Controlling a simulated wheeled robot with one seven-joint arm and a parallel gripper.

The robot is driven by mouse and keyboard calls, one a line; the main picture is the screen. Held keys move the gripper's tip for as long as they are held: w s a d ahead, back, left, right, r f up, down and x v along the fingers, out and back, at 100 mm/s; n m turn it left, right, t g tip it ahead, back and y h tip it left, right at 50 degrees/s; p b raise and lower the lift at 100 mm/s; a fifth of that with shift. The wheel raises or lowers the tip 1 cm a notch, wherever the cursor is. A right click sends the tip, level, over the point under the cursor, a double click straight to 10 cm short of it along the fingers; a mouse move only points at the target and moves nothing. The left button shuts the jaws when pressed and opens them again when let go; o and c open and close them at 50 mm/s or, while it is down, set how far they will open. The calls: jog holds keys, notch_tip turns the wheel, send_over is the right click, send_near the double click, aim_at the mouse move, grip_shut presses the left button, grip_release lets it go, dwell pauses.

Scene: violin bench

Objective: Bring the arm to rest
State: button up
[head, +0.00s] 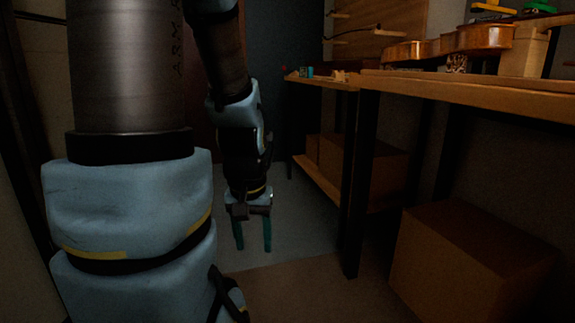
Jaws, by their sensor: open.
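My arm fills the left and middle of the head view, with its near links large in front of the camera. My gripper (253,236) hangs at the far end of the arm, pointing down, with its two teal fingers apart and nothing between them. It is over the floor in front of the bench, left of the bench's near black leg, and touches nothing that I can see.
A wooden bench (465,88) runs along the right, with a violin body (450,42) and a wooden block (525,52) on it. A large brown box (470,262) stands on the floor below. Another box (365,168) sits on the low shelf. Floor (300,240) around the gripper is clear.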

notch_tip(320, 180, up, 38)
jog(key=p, duration=3.6)
jog(key=shift+w+r+p, duration=0.15)
jog(key=shift+w+p, duration=0.1)
jog(key=shift+p, duration=0.15)
jog(key=shift+d, duration=0.1)
